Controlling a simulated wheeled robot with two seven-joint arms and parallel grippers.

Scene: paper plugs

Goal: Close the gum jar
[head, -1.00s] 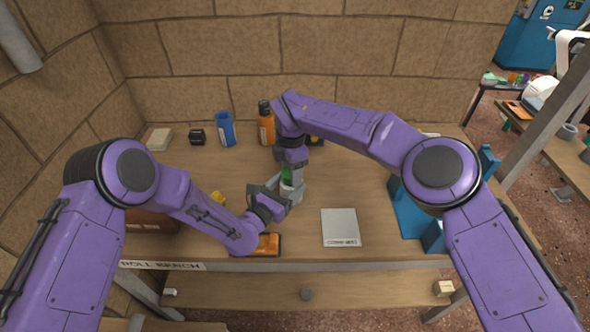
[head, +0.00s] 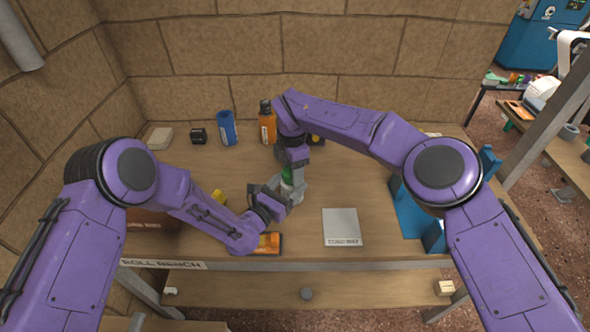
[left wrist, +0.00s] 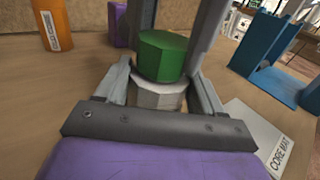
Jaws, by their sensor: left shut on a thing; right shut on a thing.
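The gum jar (head: 287,187) is a pale grey-white pot standing on the bench. Its green lid (left wrist: 162,55) sits directly over the jar's mouth in the left wrist view, where the jar body (left wrist: 158,96) shows just beneath it. I cannot tell whether the lid is tight. My left gripper (head: 285,192) is shut around the jar body from the front left; its two fingers flank the jar in the left wrist view. My right gripper (head: 290,170) comes from above and is shut on the green lid, with its fingers on either side. The arms partly hide the jar in the head view.
A pale core mat (head: 341,226) lies right of the jar, and a blue stand (head: 408,213) is farther right. An orange bottle (head: 267,125) and a blue cup (head: 227,128) stand at the back. An orange item (head: 268,243) lies by the front edge.

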